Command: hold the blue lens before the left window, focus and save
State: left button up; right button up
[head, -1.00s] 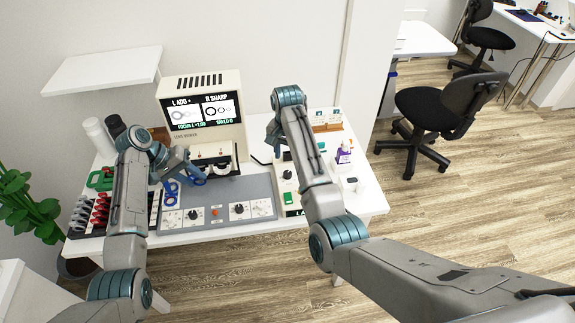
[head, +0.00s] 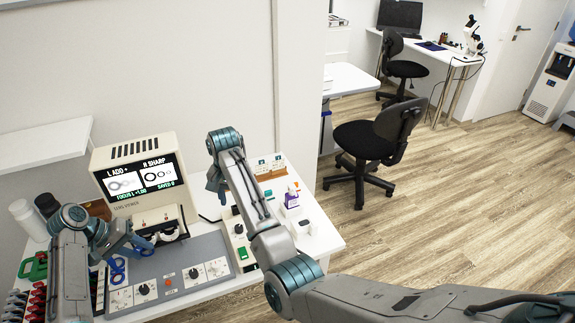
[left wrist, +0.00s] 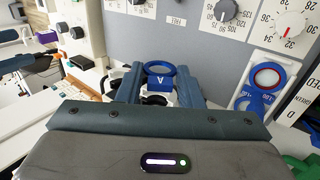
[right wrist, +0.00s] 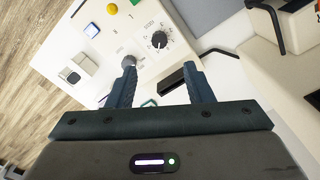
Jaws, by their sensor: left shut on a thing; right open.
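My left gripper (left wrist: 158,95) is shut on the handle, marked A, of a blue-rimmed lens (left wrist: 174,69). The lens is held at the front of the lens viewer (head: 150,149), by its eyepieces; its exact alignment with the left window is hard to tell. The viewer screen (head: 140,178) reads L ADD +, R SHARP, FOCUS L +1.00, SAVED 0.
A grey panel (head: 190,247) with knobs lies before the viewer. Another blue lens (head: 118,270) lies at its left. Lenses with red and black handles stand further left. An office chair (head: 365,140) is beyond.

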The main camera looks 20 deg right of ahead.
aim_at(239, 227)
notch_tip(239, 227, down, 11)
jog(key=shift+s+f, duration=0.1)
jog(key=shift+f, duration=0.05)
jog(key=n, duration=0.8)
jog(key=shift+n, duration=0.4)
notch_tip(239, 227, up, 12)
jog(key=w+d+t, duration=0.3)
jog(key=d, duration=0.7)
jog(key=w+d+t, duration=0.3)
jog(key=d, duration=0.7)
jog(key=w+d+f+t, duration=0.1)
jog(key=w+d+t, duration=0.2)
jog(key=d, duration=0.7)
jog(key=shift+w+d+n+t, duration=0.15)
jog(key=shift+d+n+t, duration=0.05)
jog(key=shift+n+t, duration=0.25)
